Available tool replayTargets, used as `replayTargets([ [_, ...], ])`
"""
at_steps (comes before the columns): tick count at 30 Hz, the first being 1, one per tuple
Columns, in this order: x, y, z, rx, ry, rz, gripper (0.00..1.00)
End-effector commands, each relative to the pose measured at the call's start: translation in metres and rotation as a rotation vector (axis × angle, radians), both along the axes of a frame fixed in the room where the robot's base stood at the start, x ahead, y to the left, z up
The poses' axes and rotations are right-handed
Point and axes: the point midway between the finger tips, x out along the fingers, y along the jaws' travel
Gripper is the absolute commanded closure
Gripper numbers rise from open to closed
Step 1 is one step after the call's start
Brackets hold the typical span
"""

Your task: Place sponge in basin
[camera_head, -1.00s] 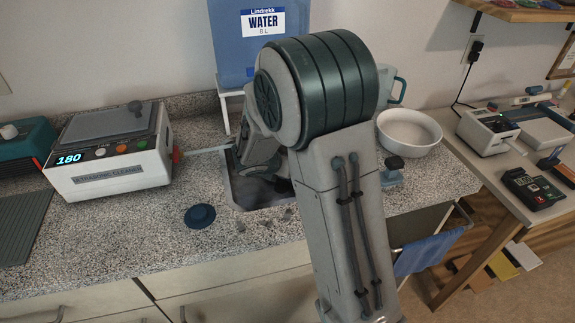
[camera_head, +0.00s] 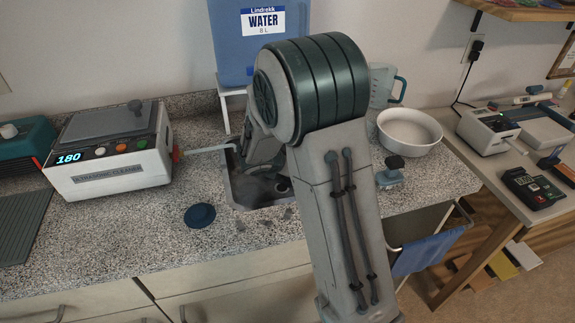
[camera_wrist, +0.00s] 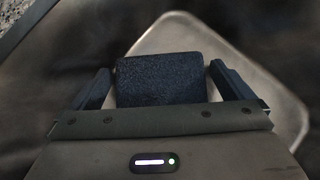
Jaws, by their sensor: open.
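A dark, rough-textured block, which looks like the sponge (camera_wrist: 160,80), sits between the jaws of my gripper (camera_wrist: 160,76) in the wrist view. The jaws are open, one on each side of it, with narrow gaps. A pale, rounded-corner surface (camera_wrist: 265,95) lies beneath and beyond it; I cannot tell if it is a tray or a floor. In the head view my arm reaches down into the sink (camera_head: 236,196) in the counter, and it hides the jaws and the block. A white round basin (camera_head: 410,130) stands on the counter to the right of my arm.
An ultrasonic cleaner (camera_head: 110,155) stands left of the sink, and a blue water tank (camera_head: 235,50) stands behind it. A dark blue round lid (camera_head: 200,215) lies at the front. A measuring jug (camera_head: 382,85) and a small grey-blue object (camera_head: 392,170) are near the basin.

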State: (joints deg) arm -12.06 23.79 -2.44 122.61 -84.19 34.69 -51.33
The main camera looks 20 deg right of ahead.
Motion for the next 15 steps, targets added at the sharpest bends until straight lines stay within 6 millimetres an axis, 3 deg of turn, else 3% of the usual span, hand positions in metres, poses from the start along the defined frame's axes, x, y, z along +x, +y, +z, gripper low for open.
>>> replayTargets([
  [15, -0.051, 0.052, 0.075, 0.001, -0.002, 0.002, 0.00],
])
